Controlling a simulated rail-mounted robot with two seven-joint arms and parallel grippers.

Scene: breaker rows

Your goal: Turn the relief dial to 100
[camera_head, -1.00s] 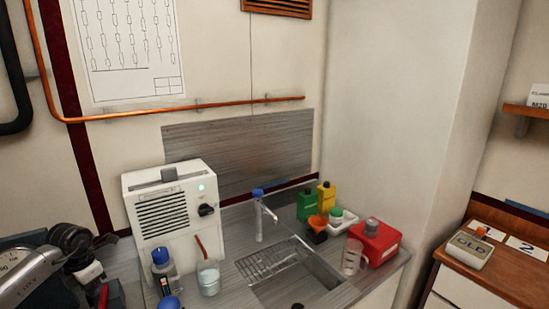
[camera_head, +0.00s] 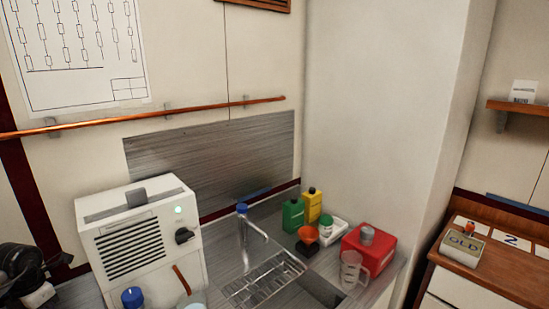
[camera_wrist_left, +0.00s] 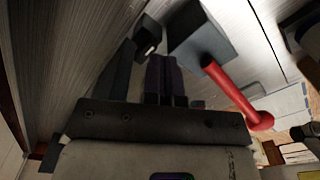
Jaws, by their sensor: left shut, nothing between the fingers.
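No dial marked as the relief dial can be made out in either view. A black knob (camera_head: 184,236) sits on the front of a white machine at the left of the counter; any markings on it are too small to read. In the left wrist view my left gripper (camera_wrist_left: 161,62) is shut and empty, its two dark fingers together. A red lever (camera_wrist_left: 232,92) on a grey block (camera_wrist_left: 200,40) lies just right of the fingertips; I cannot tell whether they touch. My right gripper is out of view.
The white machine (camera_head: 122,255) stands beside a sink with a tap (camera_head: 243,235) and wire rack (camera_head: 262,280). A wooden cabinet (camera_head: 500,285) holds a box marked OLD (camera_head: 464,247).

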